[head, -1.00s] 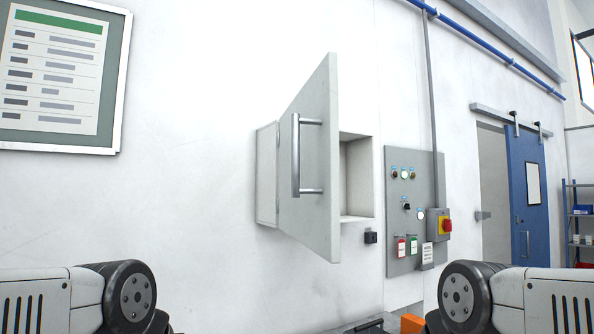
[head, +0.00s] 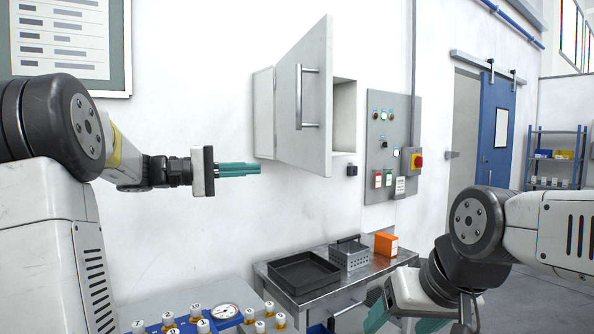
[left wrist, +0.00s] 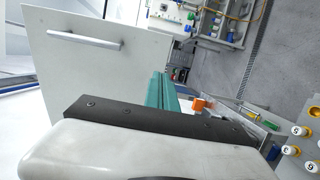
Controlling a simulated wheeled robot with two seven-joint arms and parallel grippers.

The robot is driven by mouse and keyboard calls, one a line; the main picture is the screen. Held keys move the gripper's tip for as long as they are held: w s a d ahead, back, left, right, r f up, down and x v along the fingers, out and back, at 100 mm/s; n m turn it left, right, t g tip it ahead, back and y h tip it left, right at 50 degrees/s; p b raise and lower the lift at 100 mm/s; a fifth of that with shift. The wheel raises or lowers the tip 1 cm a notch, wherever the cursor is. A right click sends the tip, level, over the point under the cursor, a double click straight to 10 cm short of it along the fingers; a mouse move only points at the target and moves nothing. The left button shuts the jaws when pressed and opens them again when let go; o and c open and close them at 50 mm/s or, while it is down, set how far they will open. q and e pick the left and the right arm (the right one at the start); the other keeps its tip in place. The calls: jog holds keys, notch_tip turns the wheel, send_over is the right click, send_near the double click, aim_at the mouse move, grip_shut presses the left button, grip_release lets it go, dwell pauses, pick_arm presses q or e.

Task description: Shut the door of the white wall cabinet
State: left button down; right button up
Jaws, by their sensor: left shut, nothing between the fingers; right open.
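The white wall cabinet (head: 263,112) hangs on the wall, and its door (head: 315,105) stands open, swung out toward me. The door has a silver bar handle (head: 299,97). Part of the empty-looking inside shows to the right of the door. My left gripper (head: 258,169) is shut and empty, its green fingers pointing right, just left of the cabinet's lower part in the picture. In the left wrist view the door (left wrist: 95,75) and handle are beyond the green fingers (left wrist: 165,98). My right gripper (head: 400,315) is open and low at the bottom right, partly cut off.
A control panel (head: 388,150) with an emergency stop is right of the cabinet. Below stands a metal table (head: 345,288) with a black tray (head: 303,272), a grey basket (head: 350,255) and an orange box (head: 386,244). A valve panel (head: 180,310) is at the bottom left.

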aim_at(316, 166)
pick_arm(q)
jog(key=x, duration=1.4)
jog(key=shift+s, duration=0.1)
jog(key=shift+d, duration=0.1)
